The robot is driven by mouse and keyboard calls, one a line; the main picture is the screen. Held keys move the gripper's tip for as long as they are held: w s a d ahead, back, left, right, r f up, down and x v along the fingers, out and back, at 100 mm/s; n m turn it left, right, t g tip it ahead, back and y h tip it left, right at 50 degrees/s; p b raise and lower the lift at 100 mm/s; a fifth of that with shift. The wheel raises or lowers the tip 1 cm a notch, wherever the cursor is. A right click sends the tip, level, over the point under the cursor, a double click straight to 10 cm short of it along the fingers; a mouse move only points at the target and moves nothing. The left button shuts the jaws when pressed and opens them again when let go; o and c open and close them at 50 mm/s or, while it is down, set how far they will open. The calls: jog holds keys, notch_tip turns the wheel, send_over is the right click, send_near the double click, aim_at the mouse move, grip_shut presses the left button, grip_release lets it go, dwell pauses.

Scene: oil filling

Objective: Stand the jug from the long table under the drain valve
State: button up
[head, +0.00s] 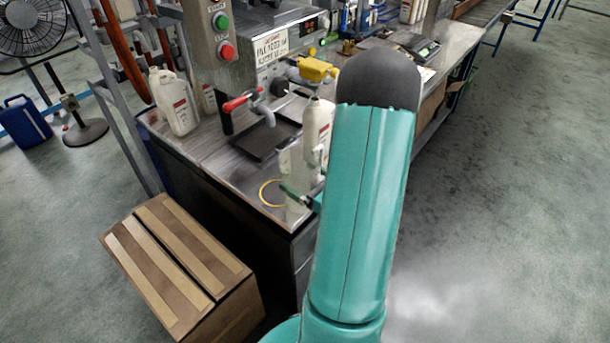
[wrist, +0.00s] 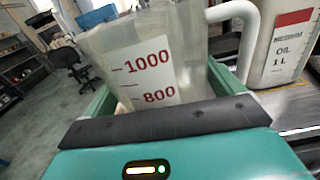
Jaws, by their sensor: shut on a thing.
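My gripper (wrist: 163,95) is shut on a clear measuring jug (wrist: 145,45) with red 1000 and 800 marks and a white handle at right. In the head view the jug (head: 289,168) appears faintly at the bench's near corner, beside a yellow ring marking (head: 268,196); I cannot tell whether its base touches the bench. My arm hides part of this area. A valve with a red handle and grey spout (head: 265,108) hangs from the machine above a dark tray (head: 264,140), behind and left of the jug.
A white oil bottle (head: 317,130) stands close behind the jug; it also shows in the wrist view (wrist: 285,45). Another white jug-shaped bottle (head: 175,103) stands at the bench's left. A cardboard box (head: 180,265) is on the floor in front. The floor at right is clear.

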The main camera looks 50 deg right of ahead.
jog(key=shift+w+f, duration=0.9)
jog(key=shift+f, duration=0.15)
jog(key=w, duration=0.7)
jog(key=shift+w+a+f, duration=0.15)
jog(key=shift+w+f, duration=0.05)
jog(key=shift+w, duration=0.1)
jog(key=o, duration=0.7)
jog(key=shift+s, duration=0.1)
jog(key=s, duration=1.3)
jog(key=shift+s+d, duration=0.2)
jog(key=shift+s, duration=0.15)
